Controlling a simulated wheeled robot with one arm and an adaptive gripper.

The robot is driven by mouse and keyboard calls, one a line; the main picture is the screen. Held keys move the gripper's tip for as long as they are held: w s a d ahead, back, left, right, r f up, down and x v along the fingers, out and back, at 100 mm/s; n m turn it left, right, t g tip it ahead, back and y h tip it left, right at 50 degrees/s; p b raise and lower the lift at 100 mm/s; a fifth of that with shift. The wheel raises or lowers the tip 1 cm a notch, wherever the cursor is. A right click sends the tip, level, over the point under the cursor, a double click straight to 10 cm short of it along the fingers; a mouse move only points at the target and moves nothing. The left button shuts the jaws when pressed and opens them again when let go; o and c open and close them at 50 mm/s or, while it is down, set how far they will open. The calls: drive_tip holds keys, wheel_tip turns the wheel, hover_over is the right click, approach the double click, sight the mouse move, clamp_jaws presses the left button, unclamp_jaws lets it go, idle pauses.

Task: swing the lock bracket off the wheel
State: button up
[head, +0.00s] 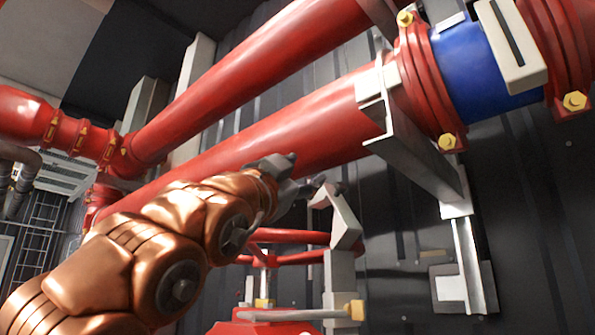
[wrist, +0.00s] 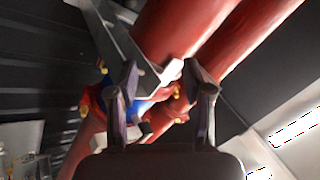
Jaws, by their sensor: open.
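The red wheel (head: 270,257) is at lower centre in the head view, partly behind my arm. The grey lock bracket (head: 345,222) stands at the wheel's right side, its bent upper part at the rim; I cannot tell whether they touch. My gripper (head: 308,184) is open, just above and left of the bracket's top. In the wrist view my gripper (wrist: 160,75) has its two fingers apart, with nothing clearly held between them. I cannot make out the wheel or the lock bracket in the wrist view.
Thick red pipes (head: 300,118) run diagonally above and behind my gripper. A grey pipe support (head: 415,150) and a blue pipe section (head: 480,62) are at upper right. A grey bar with a yellow end (head: 354,309) lies below the bracket. Dark wall panels stand behind.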

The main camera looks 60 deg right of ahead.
drive_tip(key=shift+a, duration=0.3)
drive_tip(key=shift+w, duration=0.1)
drive_tip(key=shift+c, duration=0.4)
